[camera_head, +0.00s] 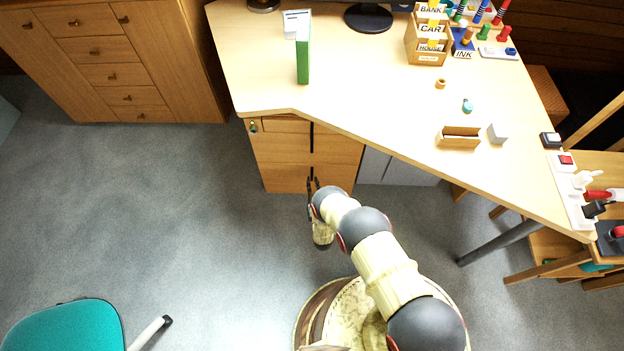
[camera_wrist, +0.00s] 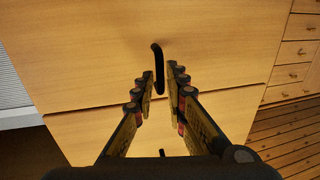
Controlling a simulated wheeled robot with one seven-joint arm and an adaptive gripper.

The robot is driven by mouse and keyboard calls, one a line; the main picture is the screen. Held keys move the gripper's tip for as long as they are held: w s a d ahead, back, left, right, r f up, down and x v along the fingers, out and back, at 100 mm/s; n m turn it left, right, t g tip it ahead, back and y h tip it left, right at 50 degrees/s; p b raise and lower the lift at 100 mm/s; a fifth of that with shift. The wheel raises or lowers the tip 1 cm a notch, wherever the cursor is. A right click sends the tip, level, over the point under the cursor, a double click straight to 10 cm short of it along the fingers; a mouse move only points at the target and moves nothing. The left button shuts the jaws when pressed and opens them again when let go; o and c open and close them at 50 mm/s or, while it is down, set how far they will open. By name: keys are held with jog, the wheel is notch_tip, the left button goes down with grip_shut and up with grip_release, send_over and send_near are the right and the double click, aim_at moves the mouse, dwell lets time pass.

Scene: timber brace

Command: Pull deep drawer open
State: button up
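The deep drawer (camera_head: 285,178) is the lowest wooden front of the drawer unit under the desk, and it looks closed. My gripper (camera_head: 313,184) is in front of it. In the wrist view, which appears upside down, the deep drawer's plain front (camera_wrist: 90,60) fills the upper part. Its dark upright handle (camera_wrist: 157,62) stands between the tips of my gripper (camera_wrist: 162,80), with a gap showing on both sides. The fingers are open. Whether the handle is fully between them in depth is hard to tell.
Another drawer front (camera_head: 280,148) with a dark handle is just above. The desk top (camera_head: 370,95) overhangs the unit. A wooden cabinet (camera_head: 100,60) stands at the left, and a teal chair (camera_head: 65,328) is at the lower left. The grey floor (camera_head: 170,200) before the drawers is clear.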

aim_at(312, 179)
jog(key=shift+w+a+b, duration=0.15)
jog(key=shift+w+b, duration=0.05)
jog(key=shift+w, duration=0.6)
jog(key=shift+w+a+b, duration=0.1)
jog(key=shift+w+b, duration=0.1)
jog(key=shift+w, duration=0.55)
jog(key=shift+c, duration=0.6)
grip_shut()
jog(key=shift+s, duration=0.1)
